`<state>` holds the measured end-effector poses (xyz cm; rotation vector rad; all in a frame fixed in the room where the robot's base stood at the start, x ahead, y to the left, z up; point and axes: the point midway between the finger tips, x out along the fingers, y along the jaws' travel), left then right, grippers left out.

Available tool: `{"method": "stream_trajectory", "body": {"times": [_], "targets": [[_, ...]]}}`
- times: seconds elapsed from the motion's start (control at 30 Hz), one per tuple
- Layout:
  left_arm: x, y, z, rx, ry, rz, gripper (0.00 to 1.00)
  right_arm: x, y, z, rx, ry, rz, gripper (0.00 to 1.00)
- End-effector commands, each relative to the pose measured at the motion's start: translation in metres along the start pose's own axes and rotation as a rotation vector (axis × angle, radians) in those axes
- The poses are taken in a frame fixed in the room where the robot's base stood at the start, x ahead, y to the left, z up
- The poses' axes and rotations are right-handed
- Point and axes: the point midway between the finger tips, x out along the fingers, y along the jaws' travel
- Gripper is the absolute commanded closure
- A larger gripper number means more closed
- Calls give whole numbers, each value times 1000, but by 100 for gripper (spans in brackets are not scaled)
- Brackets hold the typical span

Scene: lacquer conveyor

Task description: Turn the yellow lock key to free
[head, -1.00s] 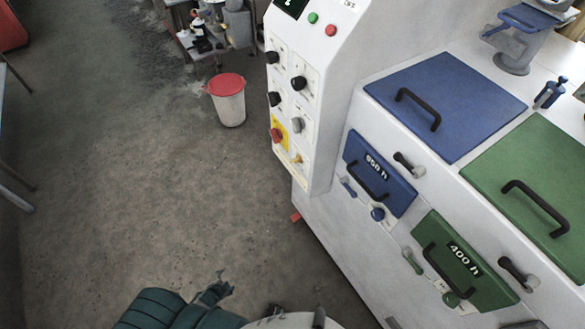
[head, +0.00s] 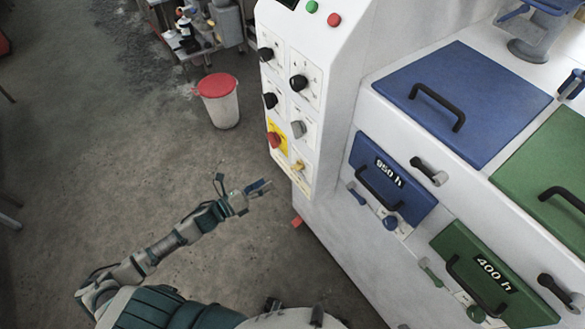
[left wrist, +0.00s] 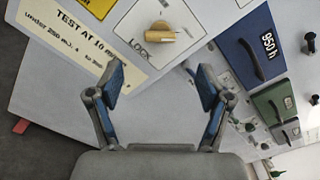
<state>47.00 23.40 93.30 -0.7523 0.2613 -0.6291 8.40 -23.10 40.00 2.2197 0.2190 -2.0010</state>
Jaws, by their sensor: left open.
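The yellow lock key (head: 298,166) sits low on the white control panel in the head view. In the left wrist view the key (left wrist: 175,34) shows as a brass-yellow handle lying nearly level in that picture, on a white plate marked LOCK. My left gripper (head: 242,190) is open and empty, to the left of and a little below the key in the head view. In the left wrist view its two blue-padded fingers (left wrist: 162,80) are spread, with the key beyond them. The gripper is apart from the key. My right gripper is not in view.
A red button on a yellow plate (head: 274,140) and a grey knob (head: 298,129) are close above the key. Black knobs (head: 298,82) are higher up. Blue (head: 388,189) and green (head: 493,271) handled doors are to the right.

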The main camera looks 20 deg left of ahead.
Motion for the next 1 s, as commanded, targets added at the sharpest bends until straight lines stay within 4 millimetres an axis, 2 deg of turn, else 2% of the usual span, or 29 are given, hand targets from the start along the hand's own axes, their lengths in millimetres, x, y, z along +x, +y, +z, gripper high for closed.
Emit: {"method": "stream_trajectory", "body": {"times": [0.3, 0.5, 0.7, 0.93, 1.0], "targets": [[74, -5, 0, 3, -1, 0, 21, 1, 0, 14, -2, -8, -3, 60], [104, -5, -2, 3, 1, 3, 21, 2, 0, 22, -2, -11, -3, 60], [111, -1, -1, 0, 0, 3, 21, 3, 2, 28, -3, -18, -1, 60], [110, 1, -1, -2, 0, 3, 21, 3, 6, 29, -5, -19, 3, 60], [111, 0, -1, -1, 0, 3, 39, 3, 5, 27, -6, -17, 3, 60]]}}
